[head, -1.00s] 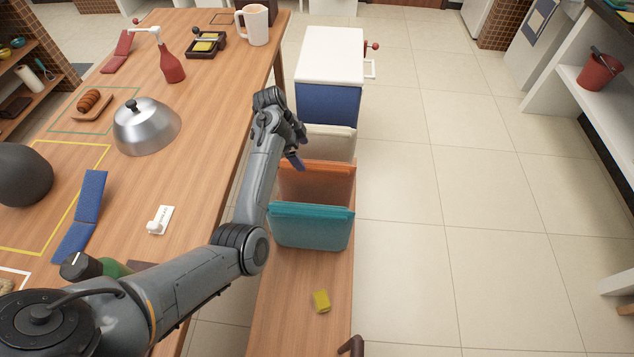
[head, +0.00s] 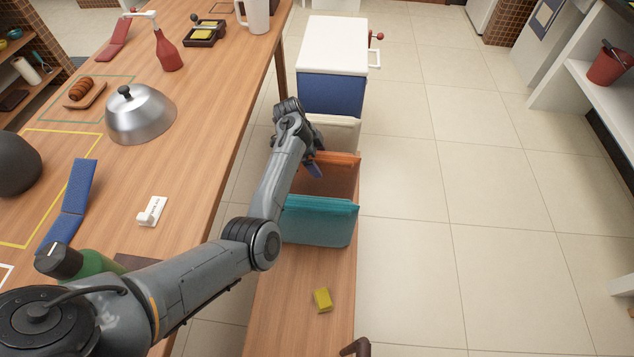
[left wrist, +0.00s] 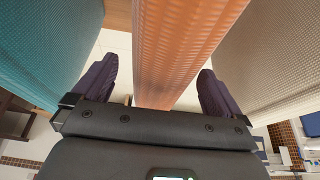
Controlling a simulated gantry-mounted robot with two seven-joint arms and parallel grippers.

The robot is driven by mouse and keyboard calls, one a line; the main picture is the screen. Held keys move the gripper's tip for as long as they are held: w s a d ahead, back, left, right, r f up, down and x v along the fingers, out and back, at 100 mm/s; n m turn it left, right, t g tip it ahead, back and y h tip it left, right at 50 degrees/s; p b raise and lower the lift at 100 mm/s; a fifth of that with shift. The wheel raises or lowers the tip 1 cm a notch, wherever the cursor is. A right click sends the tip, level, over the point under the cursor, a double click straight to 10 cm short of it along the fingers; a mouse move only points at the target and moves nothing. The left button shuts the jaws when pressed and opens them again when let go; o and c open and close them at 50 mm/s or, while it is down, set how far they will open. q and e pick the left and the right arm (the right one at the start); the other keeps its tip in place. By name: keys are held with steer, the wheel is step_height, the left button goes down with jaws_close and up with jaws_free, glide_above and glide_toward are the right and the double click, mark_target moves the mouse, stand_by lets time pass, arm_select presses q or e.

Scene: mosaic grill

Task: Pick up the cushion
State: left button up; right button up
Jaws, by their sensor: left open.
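Three upright cushions stand in a row on the wooden bench: a teal one (head: 320,222) in front, an orange one (head: 343,182) in the middle and a cream one (head: 337,134) behind. My left gripper (head: 314,168) is over the left end of the orange cushion, fingers down. In the left wrist view the orange cushion (left wrist: 172,50) lies between the two open fingers (left wrist: 158,82), with gaps on both sides. The teal cushion (left wrist: 45,50) is on the left there and the cream one (left wrist: 275,60) on the right. My right gripper is not in view.
A yellow sponge (head: 323,300) lies on the near part of the bench (head: 285,320). A blue and white cooler (head: 332,75) stands behind the cream cushion. The long table (head: 200,150) with a metal dome (head: 142,118) is at left. The floor at right is clear.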

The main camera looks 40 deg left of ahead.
arm_select(q)
steer(key=shift+x, duration=0.85)
steer(key=shift+f, duration=0.2)
steer(key=c, duration=1.4)
steer(key=shift+c, duration=1)
steer(key=shift+r, duration=0.15)
